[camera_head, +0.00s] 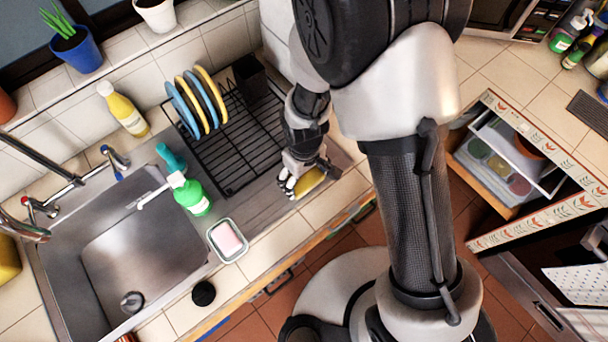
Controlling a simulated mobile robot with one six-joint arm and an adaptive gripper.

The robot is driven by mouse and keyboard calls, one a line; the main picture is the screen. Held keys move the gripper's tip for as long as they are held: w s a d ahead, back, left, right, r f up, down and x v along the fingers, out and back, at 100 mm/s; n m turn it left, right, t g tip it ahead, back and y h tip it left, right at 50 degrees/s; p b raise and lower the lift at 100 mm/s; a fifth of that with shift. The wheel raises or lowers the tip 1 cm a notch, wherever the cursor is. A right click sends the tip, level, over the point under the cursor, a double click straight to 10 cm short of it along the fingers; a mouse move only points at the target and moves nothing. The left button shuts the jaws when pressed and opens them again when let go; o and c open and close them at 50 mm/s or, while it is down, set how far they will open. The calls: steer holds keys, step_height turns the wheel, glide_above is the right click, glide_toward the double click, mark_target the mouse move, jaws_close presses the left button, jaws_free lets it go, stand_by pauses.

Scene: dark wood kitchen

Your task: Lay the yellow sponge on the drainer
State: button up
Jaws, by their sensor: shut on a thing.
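The yellow sponge (312,181) is at the counter's front edge, just right of the drainer. My gripper (292,184) is shut on the sponge and partly covers its left end. I cannot tell whether the sponge touches the counter or is held slightly above it. The drainer (232,143) is a black wire rack on the steel surface, up and left of my gripper. Blue and yellow plates (200,100) stand upright in its left back part. Its middle and front bars are bare.
A black holder (250,78) stands at the drainer's back. A green soap bottle (192,196) and a teal bottle (171,158) stand left of it, beside the sink (130,250). A dish with a pink bar (228,240) lies in front. My arm covers the counter at right.

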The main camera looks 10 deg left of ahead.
mark_target(304, 177)
steer(key=shift+f, duration=0.2)
steer(key=o, duration=0.8)
step_height(304, 177, up, 12)
steer(key=p, duration=0.3)
steer(key=shift+r, duration=0.25)
